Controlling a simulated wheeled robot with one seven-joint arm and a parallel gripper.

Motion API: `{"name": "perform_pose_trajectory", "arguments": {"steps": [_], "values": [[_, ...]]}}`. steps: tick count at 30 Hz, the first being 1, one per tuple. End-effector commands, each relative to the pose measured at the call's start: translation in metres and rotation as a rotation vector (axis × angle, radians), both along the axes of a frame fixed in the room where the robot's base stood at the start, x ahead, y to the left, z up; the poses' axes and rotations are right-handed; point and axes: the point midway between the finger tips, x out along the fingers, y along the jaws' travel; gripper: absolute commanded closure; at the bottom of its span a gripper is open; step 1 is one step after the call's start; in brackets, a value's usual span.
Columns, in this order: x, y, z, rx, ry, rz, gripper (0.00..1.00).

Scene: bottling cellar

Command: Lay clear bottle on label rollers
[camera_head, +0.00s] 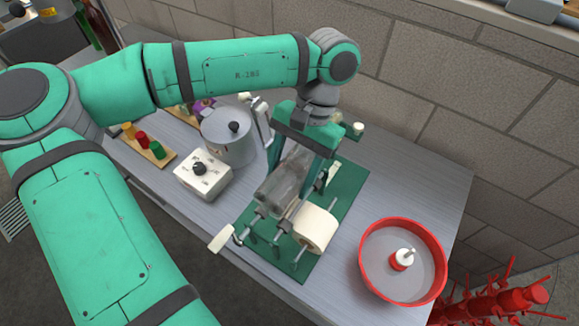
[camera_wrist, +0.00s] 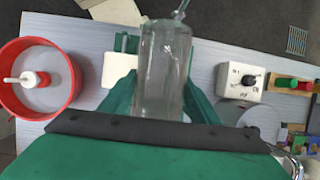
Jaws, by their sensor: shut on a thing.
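My gripper (camera_head: 302,150) is shut on a clear glass bottle (camera_head: 285,185) and points down over the green label machine base. The bottle lies roughly along the rollers (camera_head: 262,236) of the labeller; I cannot tell whether it touches them. In the wrist view the bottle (camera_wrist: 163,70) stretches away between the two green fingers (camera_wrist: 160,97). A cream label roll (camera_head: 315,229) sits beside the bottle on the green base plate (camera_head: 349,187). A crank handle (camera_head: 222,238) sticks out at the machine's left. The far end of the bottle is partly hidden by the gripper.
A red round basin (camera_head: 437,290) with a red-and-white pump stands at the right of the grey table (camera_head: 335,287). A white dial box (camera_head: 203,176) and a grey metal pot (camera_head: 228,136) stand left of the machine. Coloured corks sit on a wooden strip (camera_head: 147,153). A block wall is behind.

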Motion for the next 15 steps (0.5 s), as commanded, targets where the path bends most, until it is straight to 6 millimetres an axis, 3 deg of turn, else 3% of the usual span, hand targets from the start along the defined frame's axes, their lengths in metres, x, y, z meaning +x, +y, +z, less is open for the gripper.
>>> {"name": "perform_pose_trajectory", "arguments": {"steps": [15], "values": [[0.0,0.0,-0.035,-0.001,-0.001,-0.001,1.0]]}}
